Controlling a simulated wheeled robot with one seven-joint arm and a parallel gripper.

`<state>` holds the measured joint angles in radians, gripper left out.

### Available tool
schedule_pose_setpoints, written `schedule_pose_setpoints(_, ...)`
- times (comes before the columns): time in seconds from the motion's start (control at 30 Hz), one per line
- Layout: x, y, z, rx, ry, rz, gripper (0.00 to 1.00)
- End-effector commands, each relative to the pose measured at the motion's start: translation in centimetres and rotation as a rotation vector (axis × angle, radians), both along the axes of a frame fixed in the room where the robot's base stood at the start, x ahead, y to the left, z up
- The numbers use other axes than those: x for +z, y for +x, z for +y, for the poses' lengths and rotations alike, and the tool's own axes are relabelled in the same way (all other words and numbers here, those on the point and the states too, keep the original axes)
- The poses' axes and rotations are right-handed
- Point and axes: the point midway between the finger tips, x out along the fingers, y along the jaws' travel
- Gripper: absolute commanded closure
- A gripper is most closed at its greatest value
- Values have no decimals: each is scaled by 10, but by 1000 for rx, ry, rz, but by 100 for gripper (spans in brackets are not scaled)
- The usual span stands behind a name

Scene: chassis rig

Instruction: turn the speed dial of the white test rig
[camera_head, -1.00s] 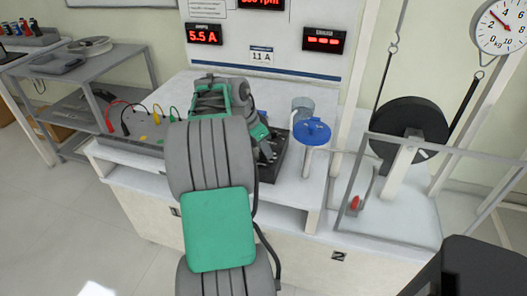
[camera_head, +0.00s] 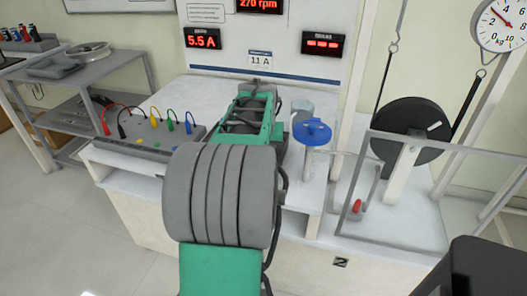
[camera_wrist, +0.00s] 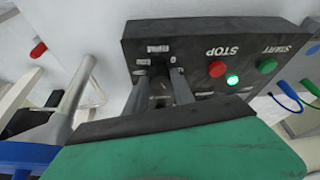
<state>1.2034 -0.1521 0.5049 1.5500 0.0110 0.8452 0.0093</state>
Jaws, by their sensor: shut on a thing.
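In the wrist view the black control box (camera_wrist: 205,68) of the rig fills the top middle, with its lettering upside down. The speed dial (camera_wrist: 160,98) sits at the box's left part, mostly hidden between my fingers. My gripper (camera_wrist: 160,86) is shut on the dial, one finger on each side. Right of it on the box are a red STOP button (camera_wrist: 217,69), a lit green lamp (camera_wrist: 232,80) and a green START button (camera_wrist: 267,65). In the head view my arm hides the box and gripper. The rig's panel display (camera_head: 260,5) reads 270 rpm.
A blue-topped post (camera_head: 312,132) stands right of my arm. Further right are a clear guard frame (camera_head: 362,180), a black wheel (camera_head: 408,128) and a round scale (camera_head: 507,24). Coloured cables (camera_head: 155,122) stand on a grey terminal box at the left.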

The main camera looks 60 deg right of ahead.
Motion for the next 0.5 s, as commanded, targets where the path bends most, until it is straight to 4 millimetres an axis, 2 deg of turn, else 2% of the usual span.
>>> schedule_pose_setpoints(0.23, 0, -1, 0, 133, 1, 0, 100)
schedule_pose_setpoints(0.5, 0, -1, 0, 195, 2, 0, 100)
